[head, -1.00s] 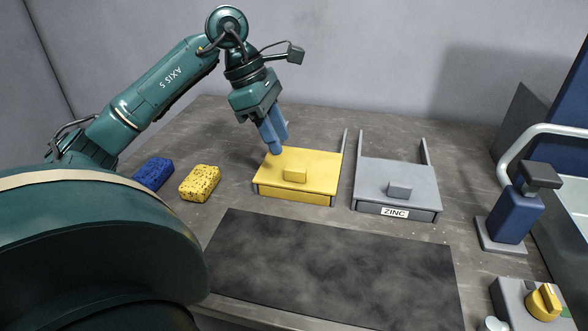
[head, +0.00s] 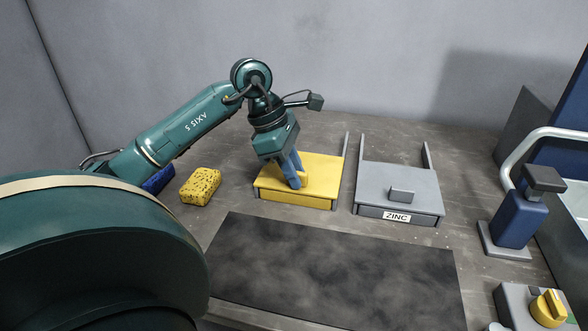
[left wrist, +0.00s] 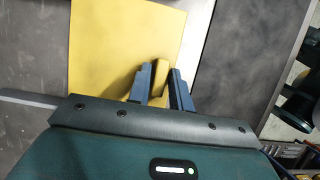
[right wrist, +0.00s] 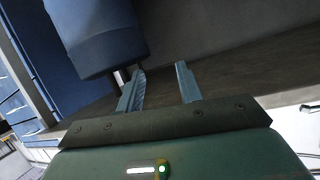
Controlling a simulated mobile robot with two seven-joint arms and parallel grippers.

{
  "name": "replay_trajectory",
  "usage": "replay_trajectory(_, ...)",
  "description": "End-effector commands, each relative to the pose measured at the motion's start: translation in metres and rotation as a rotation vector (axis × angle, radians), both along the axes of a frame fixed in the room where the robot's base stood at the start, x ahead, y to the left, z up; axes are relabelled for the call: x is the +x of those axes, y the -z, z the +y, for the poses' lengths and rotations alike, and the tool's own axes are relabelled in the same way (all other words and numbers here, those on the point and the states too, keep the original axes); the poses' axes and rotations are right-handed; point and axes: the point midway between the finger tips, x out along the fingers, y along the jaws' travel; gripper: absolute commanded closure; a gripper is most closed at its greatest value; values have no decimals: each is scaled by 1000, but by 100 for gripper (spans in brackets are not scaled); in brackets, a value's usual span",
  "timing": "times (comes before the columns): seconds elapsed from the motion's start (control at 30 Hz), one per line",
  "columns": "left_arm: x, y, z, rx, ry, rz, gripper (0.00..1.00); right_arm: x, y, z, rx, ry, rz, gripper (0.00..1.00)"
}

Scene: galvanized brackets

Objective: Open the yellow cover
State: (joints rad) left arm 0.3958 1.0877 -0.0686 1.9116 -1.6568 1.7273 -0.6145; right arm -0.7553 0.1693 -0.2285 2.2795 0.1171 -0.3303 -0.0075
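The yellow cover (head: 275,176) lies flat and closed on its low box, with a small yellow block handle (head: 306,178) on top. My left gripper (head: 296,184) is down at this handle, one finger on each side. In the left wrist view the handle (left wrist: 160,76) fills the space between the fingers (left wrist: 160,84), which look closed against it. The fingers hide part of the handle in the head view. My right gripper (right wrist: 160,78) is open and empty in the right wrist view; it does not show in the head view.
A grey cover (head: 400,181) labelled ZINC sits to the right, with upright rails behind. A yellow sponge (head: 200,186) and a blue sponge (head: 158,180) lie to the left. A dark mat (head: 335,268) lies in front. A blue dispenser (head: 514,218) and a yellow-knob box (head: 530,306) stand right.

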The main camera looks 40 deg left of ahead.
Motion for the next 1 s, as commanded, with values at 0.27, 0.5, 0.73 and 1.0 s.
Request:
replay_trajectory(0.27,0,0,0,0,0,0,100,-1,3,0,-2,-2,8,64)
replay_trajectory(0.5,0,0,0,0,0,0,100,-1,4,1,-2,-2,8,64)
replay_trajectory(0.73,6,-2,3,-1,-2,-1,100,-1,0,1,0,-4,9,64)
replay_trajectory(1.0,51,-6,28,-5,-6,-2,100,0,-3,8,7,-22,60,64)
